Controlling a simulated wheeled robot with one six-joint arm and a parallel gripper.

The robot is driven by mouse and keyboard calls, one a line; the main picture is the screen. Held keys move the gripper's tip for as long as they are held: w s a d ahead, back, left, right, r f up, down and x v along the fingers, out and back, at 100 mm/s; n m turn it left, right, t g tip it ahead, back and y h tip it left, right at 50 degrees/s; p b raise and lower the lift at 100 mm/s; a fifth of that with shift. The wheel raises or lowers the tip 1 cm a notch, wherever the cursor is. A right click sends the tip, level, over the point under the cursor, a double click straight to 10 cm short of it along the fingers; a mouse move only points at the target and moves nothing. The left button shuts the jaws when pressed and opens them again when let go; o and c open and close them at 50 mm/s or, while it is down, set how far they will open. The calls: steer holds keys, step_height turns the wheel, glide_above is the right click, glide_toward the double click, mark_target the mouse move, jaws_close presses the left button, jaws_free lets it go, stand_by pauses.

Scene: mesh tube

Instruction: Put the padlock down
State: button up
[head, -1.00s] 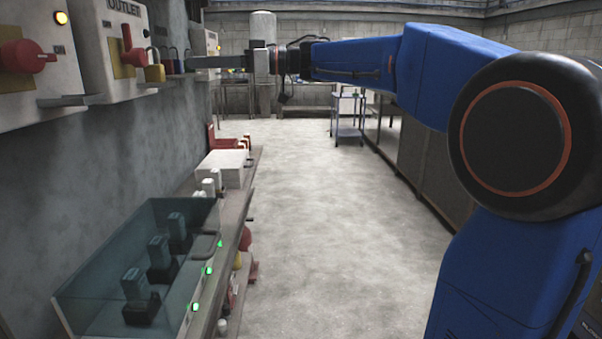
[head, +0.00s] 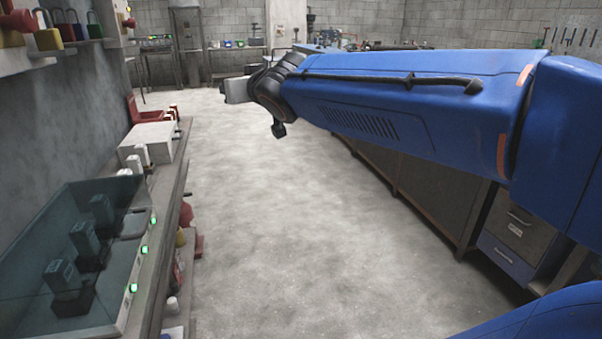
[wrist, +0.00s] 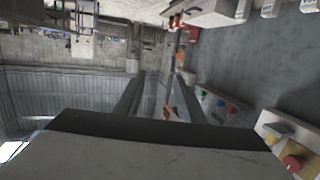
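Several padlocks stand on the wall ledge at the upper left of the head view: a yellow padlock (head: 47,38), a red padlock (head: 69,31) and a green padlock (head: 95,30). Coloured padlocks also show on the ledge in the wrist view, including a green one (wrist: 205,98). I cannot tell which one the task names. My gripper (wrist: 157,92) has its two dark fingers apart, with no clear padlock between them. A small orange patch shows in the gap, too blurred to name. In the head view my gripper is well right of the ledge, its fingertips hidden.
A clear-lidded box (head: 120,215) with green lights sits on the bench (head: 163,200) along the left wall. A white box (head: 150,142) and a red holder (head: 146,110) stand behind it. Cabinets (head: 420,185) line the right side. The floor between is clear.

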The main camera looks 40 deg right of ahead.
steer(key=s+a+f+g, duration=0.2)
steer(key=s+f+g, duration=0.9)
steer(key=s+f, duration=1.7)
step_height(320, 180, down, 4)
steer(key=shift+s+r+n+y, duration=0.15)
steer(key=shift+s+n+y, duration=0.15)
steer(key=shift+s+y, duration=0.1)
steer(key=shift+c, duration=0.6)
